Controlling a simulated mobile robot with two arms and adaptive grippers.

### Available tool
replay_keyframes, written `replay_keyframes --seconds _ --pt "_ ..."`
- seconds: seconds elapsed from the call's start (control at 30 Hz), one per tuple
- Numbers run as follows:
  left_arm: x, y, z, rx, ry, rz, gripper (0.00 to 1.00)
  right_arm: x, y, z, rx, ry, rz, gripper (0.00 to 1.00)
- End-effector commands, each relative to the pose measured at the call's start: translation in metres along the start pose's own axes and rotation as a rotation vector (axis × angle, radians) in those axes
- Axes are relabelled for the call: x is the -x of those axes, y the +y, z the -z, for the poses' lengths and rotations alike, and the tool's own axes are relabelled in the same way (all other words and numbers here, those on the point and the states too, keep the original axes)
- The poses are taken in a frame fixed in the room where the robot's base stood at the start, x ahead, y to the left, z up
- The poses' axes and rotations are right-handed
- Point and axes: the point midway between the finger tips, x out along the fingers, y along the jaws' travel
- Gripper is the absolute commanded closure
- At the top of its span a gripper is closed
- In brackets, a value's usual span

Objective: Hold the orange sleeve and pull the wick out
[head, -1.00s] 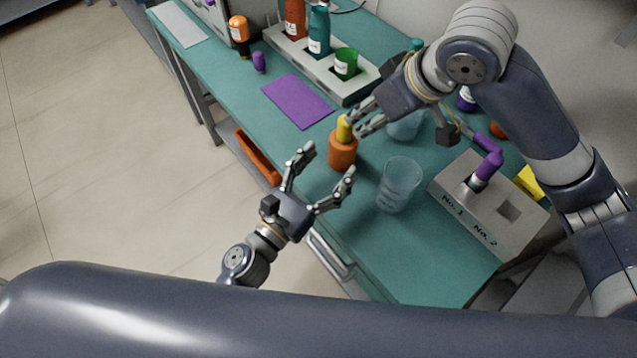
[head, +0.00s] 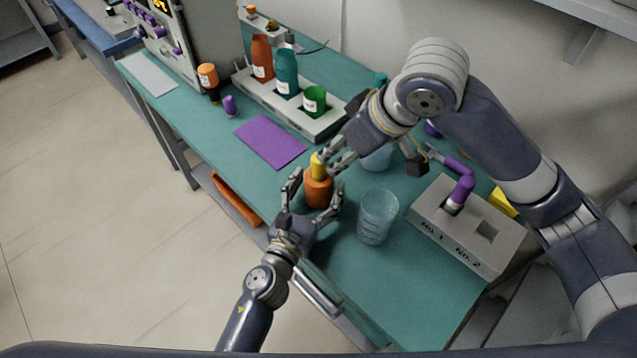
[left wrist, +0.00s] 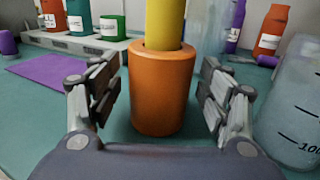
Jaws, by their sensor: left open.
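The orange sleeve (head: 318,193) stands upright on the teal bench, with the yellow wick (head: 318,167) sticking up out of its top. My left gripper (head: 315,188) is open, with one finger on each side of the sleeve. In the left wrist view the sleeve (left wrist: 162,95) is between the spread fingers (left wrist: 163,90), with gaps on both sides; the wick (left wrist: 164,22) rises from it and its top is cut off.
A clear beaker (head: 377,218) stands close to the right of the sleeve, and another (head: 377,158) is behind. A grey block (head: 465,232) with a purple-handled tool is farther right. A purple mat (head: 270,142) and bottle rack (head: 318,125) lie behind left. The front right bench is clear.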

Motion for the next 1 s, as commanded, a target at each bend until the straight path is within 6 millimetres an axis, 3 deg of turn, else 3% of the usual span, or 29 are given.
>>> replay_keyframes --seconds 0.43,0.67,0.73,0.77,0.93,1.0 --pt "-0.0106 0.0003 0.0002 0.0 0.001 0.0 0.29 0.0 0.0 0.0 0.0 0.0 0.0 0.67" --pt "-0.0104 0.0003 0.0002 0.0 0.001 0.0 0.79 0.0 0.0 0.0 0.0 0.0 0.0 0.67" --pt "-0.0104 0.0003 0.0002 0.0 0.001 0.0 0.83 0.0 0.0 0.0 0.0 0.0 0.0 0.67" --pt "-0.0104 0.0003 0.0002 0.0 0.001 0.0 0.56 0.0 0.0 0.0 0.0 0.0 0.0 0.67" --pt "-0.0104 0.0004 0.0002 0.0 0.001 0.0 0.94 0.0 0.0 0.0 0.0 0.0 0.0 0.67" --pt "-0.0103 0.0003 0.0002 0.0 0.001 0.0 1.0 0.0 0.0 0.0 0.0 0.0 0.0 0.67"
